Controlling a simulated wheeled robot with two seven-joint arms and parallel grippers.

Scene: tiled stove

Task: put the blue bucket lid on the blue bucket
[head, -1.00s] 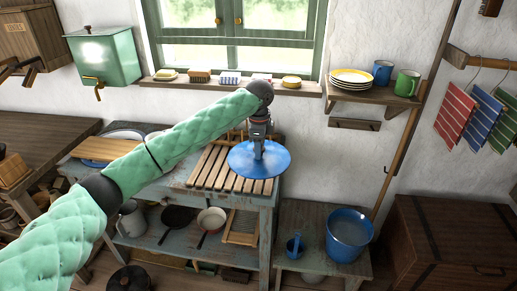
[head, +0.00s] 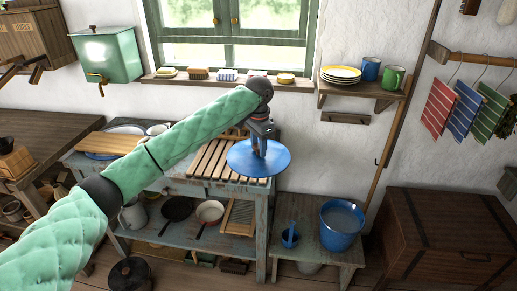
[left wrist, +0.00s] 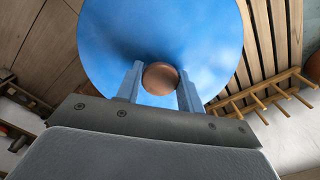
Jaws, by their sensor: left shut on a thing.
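The blue bucket lid (head: 274,160) is a round blue disc with a brown round knob (left wrist: 160,78). My left gripper (head: 259,149) is shut on the knob from above and holds the lid over the right end of the slatted rack. In the left wrist view, the two fingers of the left gripper (left wrist: 161,86) stand on both sides of the knob, and the lid (left wrist: 205,40) fills the upper middle. The blue bucket (head: 338,241) stands upright on a low bench, to the right of and lower than the lid. Its top is open and shows a pale grey-blue inside. My right gripper is not in view.
The slatted rack (head: 208,160) lies on the washstand. A wooden chest (head: 440,240) stands right of the bucket. A wall shelf (head: 352,90) with plates and mugs hangs above.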

